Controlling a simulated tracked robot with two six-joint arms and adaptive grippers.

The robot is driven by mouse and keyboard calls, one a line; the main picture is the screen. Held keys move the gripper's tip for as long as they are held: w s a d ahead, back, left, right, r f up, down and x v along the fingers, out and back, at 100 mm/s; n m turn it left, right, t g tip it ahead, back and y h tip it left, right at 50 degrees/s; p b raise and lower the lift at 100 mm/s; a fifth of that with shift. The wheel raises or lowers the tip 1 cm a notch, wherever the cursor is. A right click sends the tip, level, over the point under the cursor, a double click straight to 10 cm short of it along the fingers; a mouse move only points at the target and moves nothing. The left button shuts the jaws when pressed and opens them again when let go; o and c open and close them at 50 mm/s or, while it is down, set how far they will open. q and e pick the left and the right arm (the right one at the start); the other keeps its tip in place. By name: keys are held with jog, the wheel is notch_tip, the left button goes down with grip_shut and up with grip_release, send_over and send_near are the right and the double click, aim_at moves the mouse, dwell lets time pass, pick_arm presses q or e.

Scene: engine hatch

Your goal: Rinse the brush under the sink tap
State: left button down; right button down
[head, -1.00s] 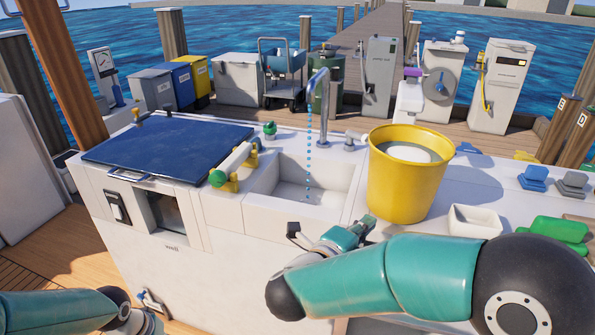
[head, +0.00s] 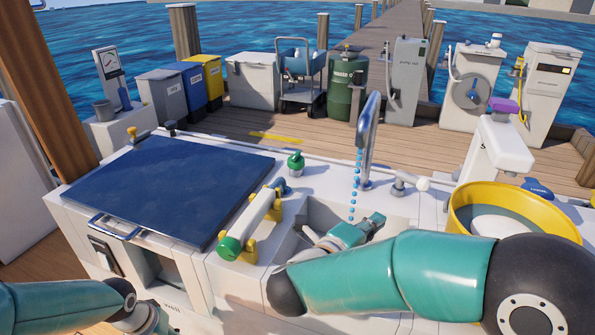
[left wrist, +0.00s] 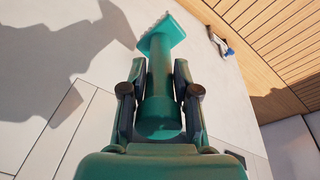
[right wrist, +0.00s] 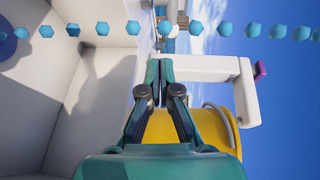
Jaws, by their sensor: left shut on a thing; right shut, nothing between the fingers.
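The brush (left wrist: 162,55) is teal, with a thick round handle and a toothed head; my left gripper (left wrist: 158,70) is shut around its handle. In the head view the left arm is low at the left, and the brush is not clearly visible there. The metal sink tap (head: 370,125) stands behind the white sink (head: 322,213), with a line of blue water drops falling from its spout. My right gripper (head: 377,219) is shut and empty over the sink, close to the stream. In the right wrist view (right wrist: 160,65) drops cross near its fingertips.
A yellow bucket (head: 461,212) stands right of the sink. A green-ended white handle (head: 252,222) lies at the sink's left, beside a blue hatch lid (head: 170,185). A white post-like fixture with a purple top (head: 497,145) stands behind the bucket.

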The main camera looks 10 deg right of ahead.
jog(key=x, duration=0.9)
jog(key=r+x, duration=0.1)
jog(key=x, duration=0.4)
jog(key=shift+b, duration=0.3)
jog(key=shift+w+d+r, duration=0.1)
jog(key=shift+w+d, duration=0.15)
jog(key=shift+w+d+b, duration=0.2)
jog(key=shift+d+b, duration=0.15)
jog(key=shift+d, duration=0.3)
jog(key=shift+a, duration=0.15)
